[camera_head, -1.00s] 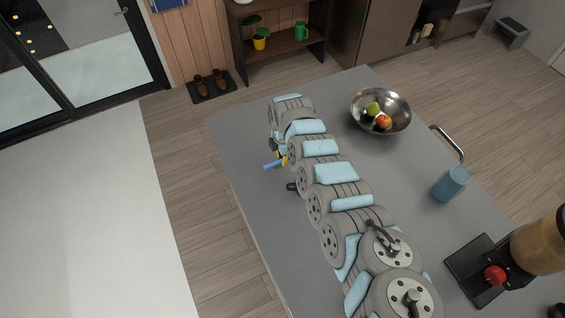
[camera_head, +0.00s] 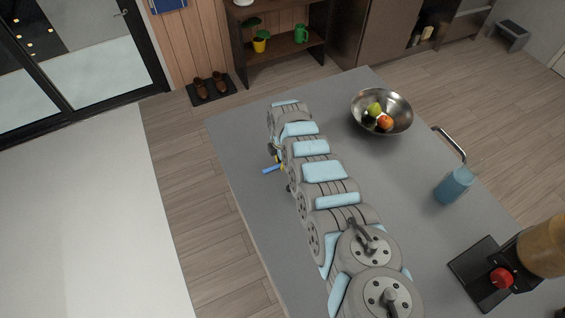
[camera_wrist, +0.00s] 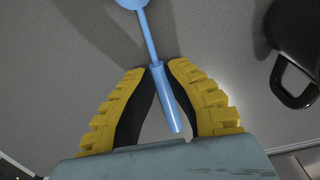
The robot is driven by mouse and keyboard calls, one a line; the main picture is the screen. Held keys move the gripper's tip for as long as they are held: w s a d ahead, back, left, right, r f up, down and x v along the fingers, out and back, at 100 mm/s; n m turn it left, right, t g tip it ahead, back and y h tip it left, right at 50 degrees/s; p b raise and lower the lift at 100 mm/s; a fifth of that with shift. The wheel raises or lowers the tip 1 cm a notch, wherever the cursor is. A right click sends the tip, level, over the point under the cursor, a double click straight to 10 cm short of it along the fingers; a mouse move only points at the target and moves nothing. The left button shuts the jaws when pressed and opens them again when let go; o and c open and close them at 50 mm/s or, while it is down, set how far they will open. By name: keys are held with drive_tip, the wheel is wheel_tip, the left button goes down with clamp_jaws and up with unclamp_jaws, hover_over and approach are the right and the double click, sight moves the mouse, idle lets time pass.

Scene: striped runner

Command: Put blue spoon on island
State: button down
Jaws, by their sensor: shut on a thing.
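The blue spoon (camera_wrist: 150,38) is between the yellow fingers of my gripper (camera_wrist: 160,70) in the wrist view, which are shut on its handle. Its bowl is cut off at the top edge of that view. In the head view the blue spoon (camera_head: 271,169) pokes out to the left of my arm, over the grey island top (camera_head: 240,150). My gripper is mostly hidden there by my arm. A shadow lies beside the spoon on the grey surface; I cannot tell how large the gap below it is.
A black pot (camera_wrist: 300,45) with a handle stands right of the spoon in the wrist view. The island also carries a metal fruit bowl (camera_head: 397,104), a blue cup (camera_head: 453,186) and a coffee machine (camera_head: 540,250). The island's left strip is clear.

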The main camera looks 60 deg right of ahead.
drive_tip(key=shift+f, duration=0.2)
drive_tip(key=c, duration=1.2)
unclamp_jaws()
drive_tip(key=shift+r, duration=0.15)
drive_tip(key=shift+r+p, duration=0.3)
drive_tip(key=shift+r, duration=0.25)
wheel_tip(320, 180, up, 11)
drive_tip(key=shift+p, duration=0.8)
